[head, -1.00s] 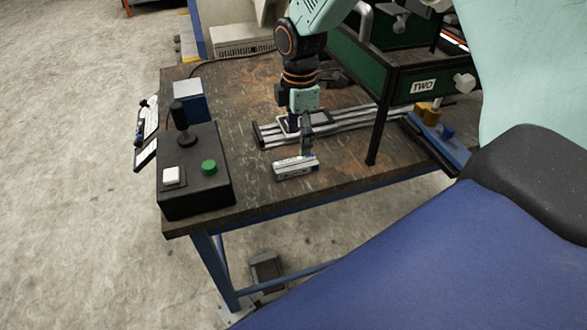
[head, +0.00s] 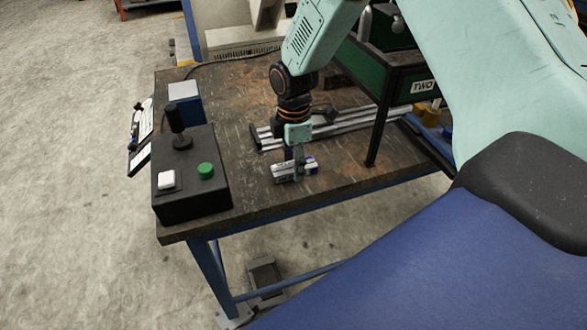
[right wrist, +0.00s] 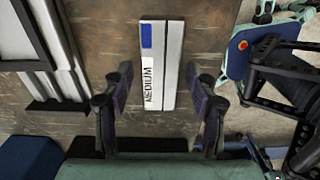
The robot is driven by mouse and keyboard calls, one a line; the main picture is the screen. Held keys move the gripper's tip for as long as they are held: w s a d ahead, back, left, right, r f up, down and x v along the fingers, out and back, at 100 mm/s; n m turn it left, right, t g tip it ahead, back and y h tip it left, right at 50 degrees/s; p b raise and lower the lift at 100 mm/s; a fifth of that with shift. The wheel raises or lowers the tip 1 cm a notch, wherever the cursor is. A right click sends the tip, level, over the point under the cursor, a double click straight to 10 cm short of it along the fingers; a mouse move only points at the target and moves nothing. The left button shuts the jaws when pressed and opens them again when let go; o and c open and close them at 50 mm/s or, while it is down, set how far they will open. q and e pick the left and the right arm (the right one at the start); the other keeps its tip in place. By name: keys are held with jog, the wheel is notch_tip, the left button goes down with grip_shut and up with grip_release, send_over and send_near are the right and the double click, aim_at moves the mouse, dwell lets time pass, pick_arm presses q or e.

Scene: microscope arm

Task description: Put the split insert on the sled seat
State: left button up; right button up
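The split insert (head: 283,173) is a pale block lying on the table, left of centre in the head view. The right wrist view shows it as two pale halves with a dark seam (right wrist: 172,50), a blue patch and a "MEDIUM" label. My right gripper (right wrist: 163,88) is open, with a finger on either side of the insert's near end and gaps between. In the head view the right gripper (head: 297,166) points down at the insert and partly covers it. The sled on the rails (head: 350,122) is mostly hidden behind my right arm; its seat cannot be made out. My left gripper is not in view.
A black control box (head: 190,190) with a joystick and green button stands at the table's left. A blue box (head: 186,100) is behind it. A green frame marked "TWO" (head: 424,86) stands over the rails at right. The table's front edge is close to the insert.

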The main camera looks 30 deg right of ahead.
jog(key=shift+s, duration=0.1)
jog(key=shift+c, duration=1.4)
grip_shut()
